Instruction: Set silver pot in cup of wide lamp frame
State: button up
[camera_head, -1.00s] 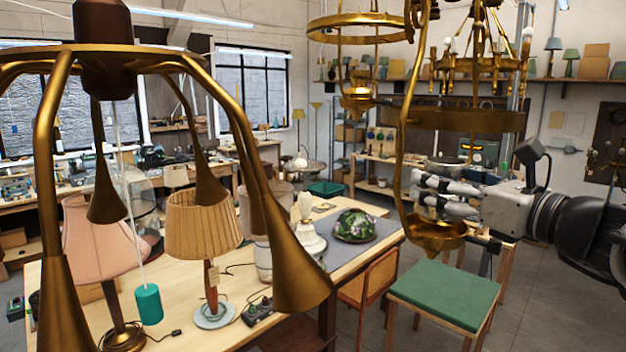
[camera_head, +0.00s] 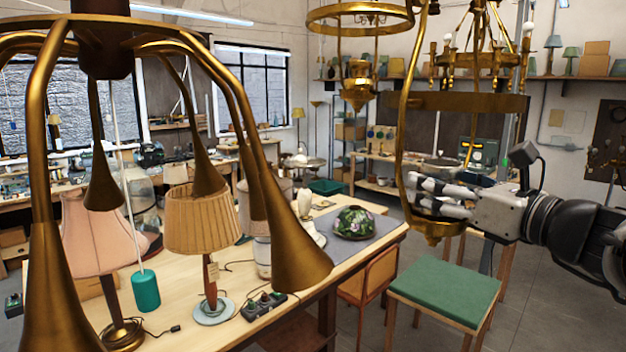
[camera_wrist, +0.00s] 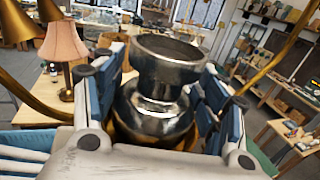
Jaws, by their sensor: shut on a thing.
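The silver pot (camera_wrist: 165,65) is upright between my gripper's fingers in the wrist view, its wide rim uppermost and its round body below. My gripper (camera_head: 425,195) is shut on it at the right of the head view. The wide lamp frame (camera_head: 455,102) hangs there, with a brass band and curved side arms. Its brass cup (camera_head: 434,232) is at the bottom, partly hidden by my fingers. The pot is over or in the cup; I cannot tell whether its base touches. Some brass shows beneath the pot in the wrist view (camera_wrist: 192,140).
A narrower brass frame (camera_head: 357,92) hangs behind to the left. A large brass lamp (camera_head: 290,245) with flared arms fills the left foreground. A green-topped stool (camera_head: 445,290) stands below the cup. The workbench (camera_head: 180,335) holds shaded lamps.

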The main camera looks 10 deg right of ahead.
jog(key=shift+f, duration=0.15)
dwell(0.4)
jog(key=o, duration=1.4)
jog(key=shift+c, duration=0.2)
jog(key=shift+s, duration=0.1)
